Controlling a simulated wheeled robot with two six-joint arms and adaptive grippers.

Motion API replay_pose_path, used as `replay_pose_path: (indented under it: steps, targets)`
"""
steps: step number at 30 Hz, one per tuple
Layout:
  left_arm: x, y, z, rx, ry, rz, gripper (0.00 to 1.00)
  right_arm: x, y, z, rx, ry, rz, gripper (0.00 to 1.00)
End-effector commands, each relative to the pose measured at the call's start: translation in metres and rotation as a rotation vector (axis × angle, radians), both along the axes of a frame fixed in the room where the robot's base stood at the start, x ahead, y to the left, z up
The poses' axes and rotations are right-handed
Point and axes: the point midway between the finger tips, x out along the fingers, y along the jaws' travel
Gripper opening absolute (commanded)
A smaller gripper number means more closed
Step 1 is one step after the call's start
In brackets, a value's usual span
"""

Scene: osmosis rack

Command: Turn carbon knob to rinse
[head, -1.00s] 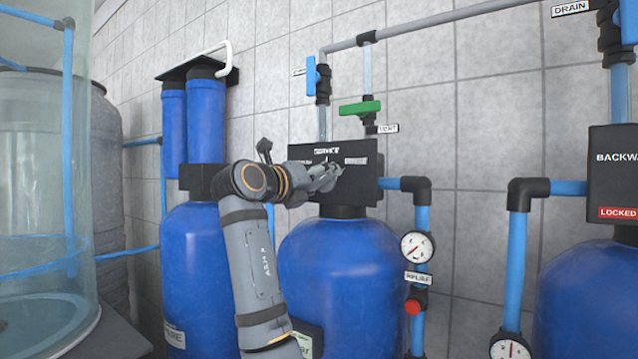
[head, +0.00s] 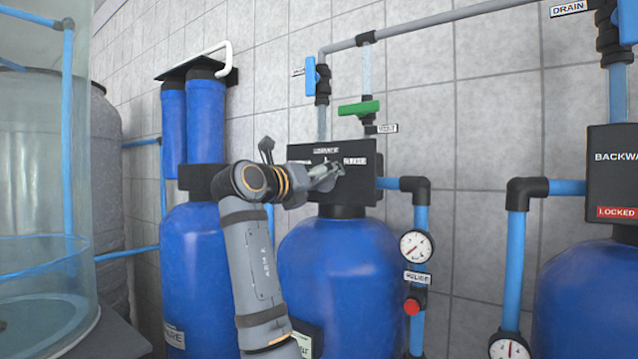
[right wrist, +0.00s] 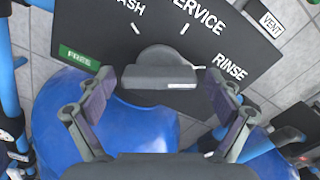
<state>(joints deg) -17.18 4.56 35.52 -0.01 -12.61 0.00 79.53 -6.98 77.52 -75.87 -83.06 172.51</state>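The carbon unit's black control panel (head: 362,188) sits on top of the middle blue tank (head: 340,270). In the right wrist view the panel (right wrist: 95,25) looks tilted, with SERVICE at the top, RINSE at the right and a label ending in ASH at the upper left. The dark knob (right wrist: 160,72) is at its centre, its bar lying across the picture. A pale tick beside the knob points towards RINSE. My right gripper (right wrist: 160,85) is open, one finger beyond each end of the knob, with gaps visible. In the head view the gripper (head: 338,172) covers the knob. My left gripper is out of view.
A green-handled valve (head: 360,108) and a blue-handled valve (head: 311,77) stand above the panel. A gauge (head: 416,246) and a red button (head: 412,307) are at its right. Blue filter housings (head: 205,120) stand left of my arm.

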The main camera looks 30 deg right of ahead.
Motion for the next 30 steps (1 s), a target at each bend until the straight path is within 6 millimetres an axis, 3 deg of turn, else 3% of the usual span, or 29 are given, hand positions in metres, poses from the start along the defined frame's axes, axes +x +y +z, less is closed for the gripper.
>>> replay_pose_path:
  steps: [8,21,30]
  targets:
    - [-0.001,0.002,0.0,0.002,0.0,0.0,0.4,-0.001,0.001,0.001,-0.002,-0.002,0.001,0.92]
    - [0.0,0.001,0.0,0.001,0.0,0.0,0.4,-0.026,0.065,0.001,0.0,0.0,0.004,0.92]
    - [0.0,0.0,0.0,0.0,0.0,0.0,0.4,-0.029,0.07,0.001,-0.001,-0.001,0.0,0.92]
